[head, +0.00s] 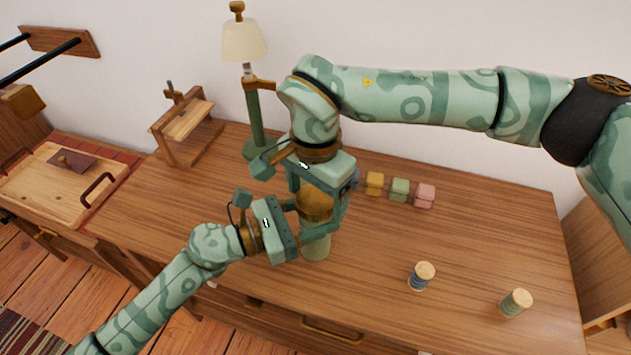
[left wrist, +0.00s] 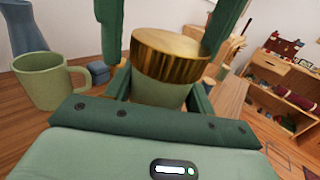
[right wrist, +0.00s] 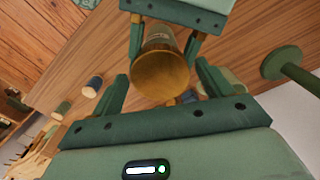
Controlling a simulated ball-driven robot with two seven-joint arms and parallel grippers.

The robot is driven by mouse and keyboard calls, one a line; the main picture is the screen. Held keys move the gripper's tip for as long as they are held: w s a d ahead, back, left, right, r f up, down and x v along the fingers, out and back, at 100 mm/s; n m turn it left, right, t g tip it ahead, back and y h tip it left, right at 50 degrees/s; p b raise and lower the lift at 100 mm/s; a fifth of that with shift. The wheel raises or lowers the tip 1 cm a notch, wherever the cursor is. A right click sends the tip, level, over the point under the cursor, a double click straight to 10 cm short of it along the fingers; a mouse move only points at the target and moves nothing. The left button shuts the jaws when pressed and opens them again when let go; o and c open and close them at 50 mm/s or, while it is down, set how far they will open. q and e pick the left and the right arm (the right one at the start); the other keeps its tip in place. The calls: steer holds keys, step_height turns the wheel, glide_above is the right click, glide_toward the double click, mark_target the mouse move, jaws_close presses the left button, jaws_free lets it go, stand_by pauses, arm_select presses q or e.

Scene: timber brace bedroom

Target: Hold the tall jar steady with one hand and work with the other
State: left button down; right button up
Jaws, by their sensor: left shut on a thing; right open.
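The tall jar (head: 316,247) stands upright on the wooden desk, pale green with a ribbed gold-brown lid (head: 315,205) on top. My left gripper (head: 308,228) comes in from the left and is shut on the jar's body below the lid. The left wrist view shows the lid (left wrist: 168,55) above the green body (left wrist: 160,90) between its fingers. My right gripper (head: 313,203) points down from above, open, with its fingers on either side of the lid. In the right wrist view gaps show between the fingers and the lid (right wrist: 160,73).
Small coloured blocks (head: 399,189) stand behind the jar. A lamp (head: 254,115) and a wooden stand (head: 185,130) are at the back left. A green mug (left wrist: 40,82) shows in the left wrist view. The desk's right part is mostly clear.

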steer(key=shift+c, duration=0.2)
steer(key=c, duration=1)
steer(key=shift+o, duration=0.2)
steer(key=m, duration=2)
steer(key=shift+m, duration=0.3)
steer(key=m, duration=0.7)
steer(key=shift+f, duration=0.1)
steer(key=o, duration=1.2)
steer(key=shift+c, duration=0.2)
